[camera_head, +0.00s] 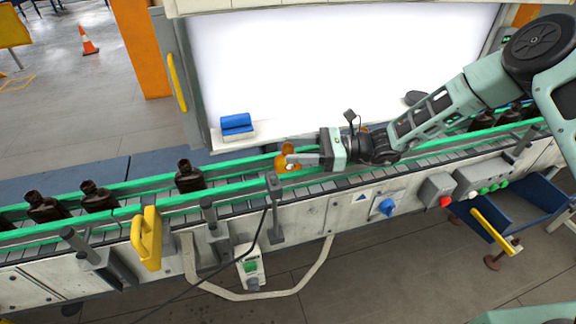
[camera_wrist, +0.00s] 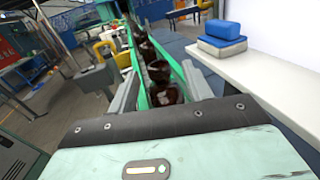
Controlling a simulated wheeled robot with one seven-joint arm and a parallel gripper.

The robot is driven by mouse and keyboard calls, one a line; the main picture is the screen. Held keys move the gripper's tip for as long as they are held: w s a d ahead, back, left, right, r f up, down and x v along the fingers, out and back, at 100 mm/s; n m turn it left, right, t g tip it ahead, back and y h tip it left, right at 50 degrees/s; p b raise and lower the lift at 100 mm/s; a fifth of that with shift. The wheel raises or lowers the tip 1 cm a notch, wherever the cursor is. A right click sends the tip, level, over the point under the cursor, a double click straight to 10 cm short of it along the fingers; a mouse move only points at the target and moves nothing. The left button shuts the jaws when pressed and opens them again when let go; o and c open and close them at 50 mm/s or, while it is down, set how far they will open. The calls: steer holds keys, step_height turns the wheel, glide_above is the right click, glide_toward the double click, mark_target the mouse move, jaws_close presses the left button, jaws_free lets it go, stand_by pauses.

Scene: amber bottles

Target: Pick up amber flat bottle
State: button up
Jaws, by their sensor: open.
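In the head view an orange-amber bottle (camera_head: 284,160) stands on the conveyor at the fingertips of my gripper (camera_head: 291,154). The near finger overlaps it, and part of the bottle is hidden. My gripper is open and reaches leftward along the belt, low between the green rails. In the wrist view my gripper (camera_wrist: 160,84) has its fingers apart on both sides of the line of bottles. A dark reddish-brown bottle (camera_wrist: 166,94) shows between them, its lower part hidden by the gripper body. I cannot tell whether it is the same bottle or whether either finger touches it.
Dark bottles stand further left on the conveyor, the nearest one (camera_head: 189,177) apart from my gripper. Green rails (camera_head: 236,186) flank the belt. A blue block (camera_head: 236,122) lies on the white ledge behind. A post (camera_head: 275,205) stands at the near rail, close to my gripper.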

mark_target(279, 157)
steer(key=a+p, duration=0.1)
steer(key=a, duration=0.3)
steer(key=shift+s+r+p, duration=0.1)
steer(key=shift+r+p, duration=0.1)
steer(key=shift+p, duration=0.2)
steer(key=shift+a+f, duration=0.1)
steer(key=shift+a, duration=0.2)
steer(key=c, duration=1.1)
